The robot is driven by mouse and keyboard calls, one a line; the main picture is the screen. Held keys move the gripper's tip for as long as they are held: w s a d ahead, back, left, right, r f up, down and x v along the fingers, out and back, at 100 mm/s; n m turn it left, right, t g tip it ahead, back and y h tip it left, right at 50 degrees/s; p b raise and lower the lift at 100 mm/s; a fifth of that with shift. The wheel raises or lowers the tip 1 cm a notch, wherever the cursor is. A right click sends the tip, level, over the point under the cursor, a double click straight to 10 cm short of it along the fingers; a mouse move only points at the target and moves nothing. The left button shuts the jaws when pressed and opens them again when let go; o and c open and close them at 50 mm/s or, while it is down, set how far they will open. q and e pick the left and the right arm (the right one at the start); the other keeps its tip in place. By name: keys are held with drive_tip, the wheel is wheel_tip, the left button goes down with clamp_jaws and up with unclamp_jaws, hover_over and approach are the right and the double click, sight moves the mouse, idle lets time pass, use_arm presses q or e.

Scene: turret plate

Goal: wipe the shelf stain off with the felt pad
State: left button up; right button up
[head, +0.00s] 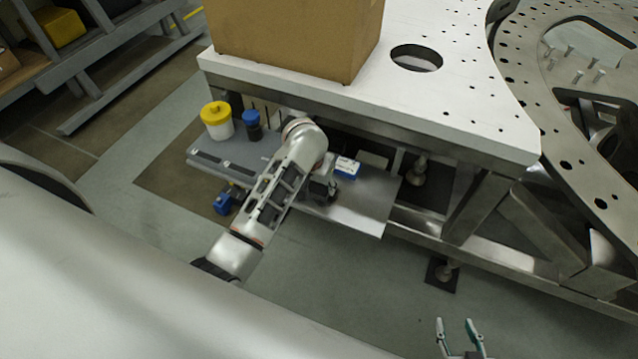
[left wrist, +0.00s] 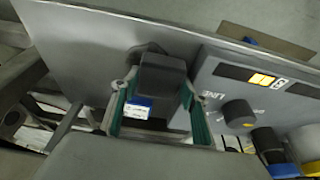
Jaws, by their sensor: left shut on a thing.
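My left gripper (head: 322,188) is low over the metal shelf (head: 352,212) under the white plate, partly hidden by my arm. In the left wrist view its green-lined fingers (left wrist: 158,88) are shut on a dark block (left wrist: 165,72), which looks like the felt pad. The block is at the shelf surface (left wrist: 85,45); I cannot tell whether it touches. A dark patch (left wrist: 150,47) shows just beyond the block; I cannot tell whether it is the stain or a shadow. My right gripper (head: 458,335) is open and empty over the floor at the bottom.
A blue-and-white box (head: 346,167) lies on the shelf near the gripper. A yellow-lidded jar (head: 217,120) and a blue-capped bottle (head: 252,124) stand at the left. A control panel (left wrist: 258,95) is close beside the gripper. A cardboard box (head: 295,35) sits on the plate above.

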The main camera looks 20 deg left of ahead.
sight(337, 197)
use_arm(q)
drive_tip(key=shift+s+d, duration=0.15)
drive_tip(key=shift+d, duration=0.5)
drive_tip(key=shift+d+f, duration=0.15)
drive_tip(key=shift+d, duration=2)
drive_tip(key=shift+f, duration=0.1)
drive_tip(key=shift+s+a, duration=0.1)
